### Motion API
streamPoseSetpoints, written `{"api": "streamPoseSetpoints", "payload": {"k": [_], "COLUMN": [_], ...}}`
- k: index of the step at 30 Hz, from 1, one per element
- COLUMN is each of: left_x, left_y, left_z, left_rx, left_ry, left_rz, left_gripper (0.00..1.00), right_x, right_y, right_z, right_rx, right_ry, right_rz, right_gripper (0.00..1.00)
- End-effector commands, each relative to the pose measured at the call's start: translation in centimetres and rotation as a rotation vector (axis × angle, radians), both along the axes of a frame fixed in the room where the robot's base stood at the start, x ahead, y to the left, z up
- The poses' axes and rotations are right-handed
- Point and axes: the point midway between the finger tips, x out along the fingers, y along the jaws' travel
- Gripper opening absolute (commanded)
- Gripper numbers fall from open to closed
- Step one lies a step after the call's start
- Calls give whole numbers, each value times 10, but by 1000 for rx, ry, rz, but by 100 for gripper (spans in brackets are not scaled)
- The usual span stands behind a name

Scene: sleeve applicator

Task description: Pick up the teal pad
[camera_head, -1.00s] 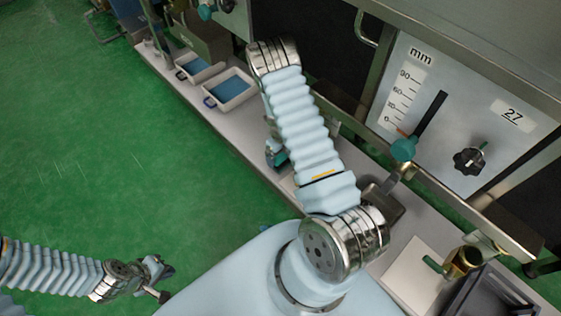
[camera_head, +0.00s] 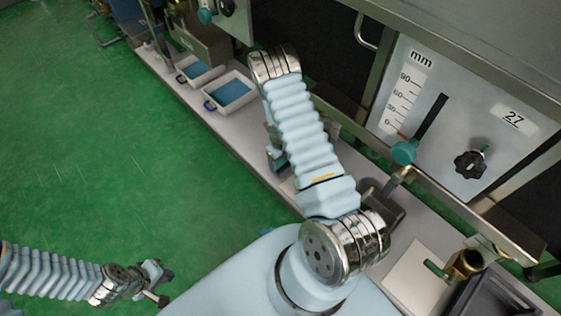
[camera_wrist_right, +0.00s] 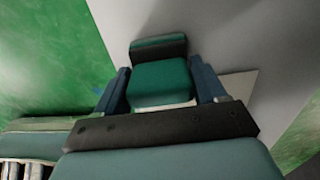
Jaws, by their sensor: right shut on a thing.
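The teal pad (camera_wrist_right: 160,82) is in the right wrist view, a teal block with a dark striped top end and a pale lower edge. My right gripper (camera_wrist_right: 163,88) is shut on it, with one blue finger against each side. In the head view my right arm hides most of this gripper; a teal bit (camera_head: 279,161) shows beside the forearm above the bench. My left gripper (camera_head: 163,284) is at the lower left over the green floor. It is empty, with its fingers apart.
Two white trays with blue insides (camera_head: 228,92) stand on the grey bench (camera_head: 255,163). A panel with an mm scale (camera_head: 460,115), a teal slider knob and a black knob faces the bench. A brass fitting (camera_head: 466,262) and a dark bin (camera_head: 490,297) are at lower right.

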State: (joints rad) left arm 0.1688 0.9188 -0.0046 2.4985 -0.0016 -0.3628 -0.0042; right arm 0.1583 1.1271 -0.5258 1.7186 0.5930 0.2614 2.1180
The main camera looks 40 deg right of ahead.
Motion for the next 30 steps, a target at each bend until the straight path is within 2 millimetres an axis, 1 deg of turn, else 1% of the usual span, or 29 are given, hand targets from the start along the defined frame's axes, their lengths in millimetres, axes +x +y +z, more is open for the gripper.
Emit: {"api": "streamPoseSetpoints", "payload": {"k": [5, 8, 9, 11, 12, 16, 18, 24, 27, 30], "left_x": [0, -1, -1, -1, -1, -2, -2, -3, -3, -4], "left_y": [-1, -2, -2, -3, -4, -6, -6, -8, -9, -9], "left_z": [3, 7, 8, 11, 14, 20, 21, 26, 27, 28], "left_rx": [-1, -2, -3, -4, -5, -9, -10, -12, -13, -13], "left_ry": [0, 2, 1, 2, 2, 4, 4, 6, 6, 7], "left_rz": [-1, -3, -4, -5, -7, -11, -11, -14, -15, -16], "left_gripper": [0, 0, 0, 0, 0, 0, 0, 0, 0, 0], "right_x": [1, 1, -2, -6, -8, -17, -24, -37, -42, -45], "right_y": [0, 1, 9, 20, 27, 51, 69, 106, 119, 127], "right_z": [16, 35, 42, 56, 67, 97, 101, 118, 124, 127], "right_rx": [-1, -1, 2, 1, 1, 1, 1, 1, 0, 0], "right_ry": [-3, -3, -2, -2, -3, -2, 0, 0, 0, 0], "right_rz": [1, 0, 2, 3, 3, 3, 4, 3, 3, 1], "right_gripper": [32, 32, 32, 32, 32, 32, 32, 32, 32, 32]}}
